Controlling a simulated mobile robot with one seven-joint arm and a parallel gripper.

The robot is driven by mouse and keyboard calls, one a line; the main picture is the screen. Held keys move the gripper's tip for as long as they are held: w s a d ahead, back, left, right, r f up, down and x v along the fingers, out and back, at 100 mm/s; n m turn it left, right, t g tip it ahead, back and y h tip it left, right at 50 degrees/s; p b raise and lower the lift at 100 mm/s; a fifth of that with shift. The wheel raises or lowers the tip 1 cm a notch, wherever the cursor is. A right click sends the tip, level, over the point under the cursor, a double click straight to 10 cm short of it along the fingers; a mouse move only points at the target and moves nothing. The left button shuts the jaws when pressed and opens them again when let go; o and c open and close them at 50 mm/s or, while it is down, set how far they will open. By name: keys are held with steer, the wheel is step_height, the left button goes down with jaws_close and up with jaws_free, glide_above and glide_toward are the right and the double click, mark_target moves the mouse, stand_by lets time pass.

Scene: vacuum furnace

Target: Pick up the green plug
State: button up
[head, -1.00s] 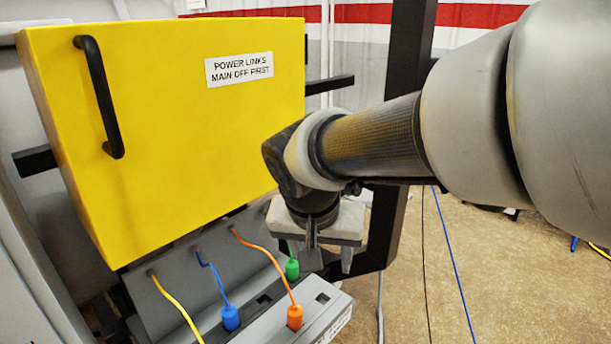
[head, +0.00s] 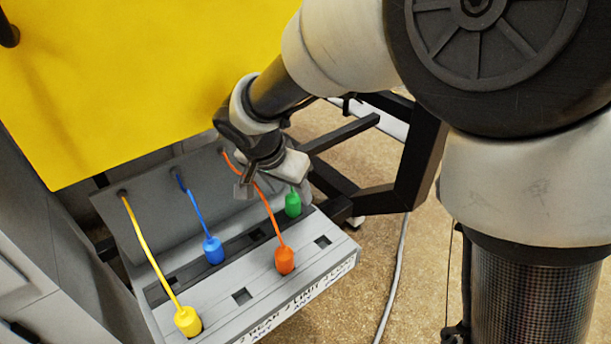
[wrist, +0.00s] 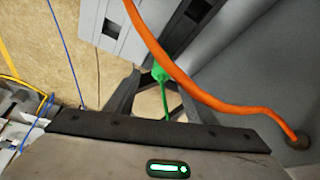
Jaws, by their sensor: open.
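The green plug (head: 293,204) stands upright at the far right of the socket box (head: 215,290). My gripper is open and empty, just above and behind the plug. In the wrist view, the green plug (wrist: 158,74) shows between the tips of my open fingers, with its green cable (wrist: 165,105) running back toward the palm. I cannot tell whether the fingers touch it. The orange cable (wrist: 165,62) crosses close in front of the fingers.
The orange plug (head: 285,260), blue plug (head: 213,249) and yellow plug (head: 187,321) stand in the box, their cables rising to a grey panel (head: 150,225). Empty sockets lie between them. A yellow cover (head: 120,80) hangs above. A black frame (head: 375,200) stands to the right.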

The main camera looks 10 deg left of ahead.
mark_target(293, 196)
steer(key=x, duration=0.4)
steer(key=shift+a+f, duration=0.15)
steer(key=shift+f, duration=0.05)
steer(key=c, duration=1.1)
steer(key=shift+c, duration=0.3)
steer(key=shift+r, duration=0.2)
